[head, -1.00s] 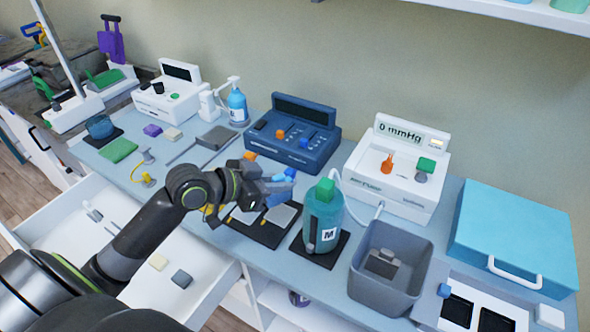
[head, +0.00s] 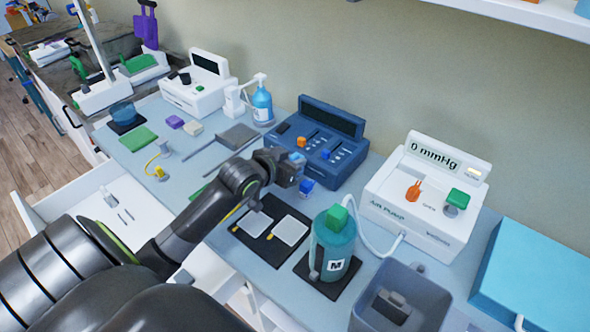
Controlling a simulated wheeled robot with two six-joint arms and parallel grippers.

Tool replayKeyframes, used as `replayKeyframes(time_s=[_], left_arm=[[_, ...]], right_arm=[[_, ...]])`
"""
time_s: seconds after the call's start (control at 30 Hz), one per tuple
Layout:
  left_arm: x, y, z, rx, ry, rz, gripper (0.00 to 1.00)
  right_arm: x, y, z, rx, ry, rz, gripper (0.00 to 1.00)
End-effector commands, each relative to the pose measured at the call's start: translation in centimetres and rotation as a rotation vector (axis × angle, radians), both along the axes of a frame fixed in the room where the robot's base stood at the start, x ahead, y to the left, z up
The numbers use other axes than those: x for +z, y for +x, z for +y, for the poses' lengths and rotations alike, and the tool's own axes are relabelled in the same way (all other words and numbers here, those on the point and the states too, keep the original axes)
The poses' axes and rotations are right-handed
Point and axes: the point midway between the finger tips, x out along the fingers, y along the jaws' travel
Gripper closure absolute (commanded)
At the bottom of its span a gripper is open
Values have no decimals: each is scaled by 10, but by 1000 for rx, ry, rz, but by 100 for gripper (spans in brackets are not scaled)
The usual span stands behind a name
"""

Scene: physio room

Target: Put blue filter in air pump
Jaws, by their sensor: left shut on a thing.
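The air pump (head: 416,212) is a white box on the bench at the right, with a "0 mmHg" display on top. An orange lever (head: 413,191) and a green knob (head: 457,199) are on its upper face. A tube runs from its lower front toward the green-capped bottle. My left gripper (head: 302,178) is above the bench, left of the air pump and in front of the dark blue device. It is shut on the small blue filter (head: 306,187), which shows at its tips; the fingers are partly hidden by the wrist. My right gripper is not in view.
The teal bottle (head: 334,248) with a green cap stands between my left gripper and the pump's front. A black mat with two pale pads (head: 291,231) lies below the gripper. A grey bin (head: 365,305) and blue case (head: 540,270) are at the lower right. An open drawer (head: 60,205) is at left.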

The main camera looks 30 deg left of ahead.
Motion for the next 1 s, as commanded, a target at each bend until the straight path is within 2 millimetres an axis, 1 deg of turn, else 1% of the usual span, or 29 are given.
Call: replayKeyframes(time_s=[0.03, 0.1, 0.2, 0.43, 0.53, 0.57, 0.7, 1.0], left_arm=[[-9, -1, 0, 2, -3, 5, 100], [-20, -1, 0, 2, -4, 5, 100], [-29, -1, 0, 1, -2, 2, 100], [-29, 0, 0, 0, 0, 1, 100], [-32, 0, 0, 0, -1, 1, 100], [-32, 0, 0, 0, -1, 1, 83], [-32, 0, 0, 0, -1, 1, 65], [-30, 0, 0, -1, 0, 1, 64]], right_arm=[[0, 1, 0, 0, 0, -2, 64], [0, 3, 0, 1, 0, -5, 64], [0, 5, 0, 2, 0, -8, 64], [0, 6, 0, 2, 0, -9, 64], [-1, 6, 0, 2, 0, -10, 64], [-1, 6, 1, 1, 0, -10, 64], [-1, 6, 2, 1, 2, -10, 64], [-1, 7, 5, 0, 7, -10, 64]])
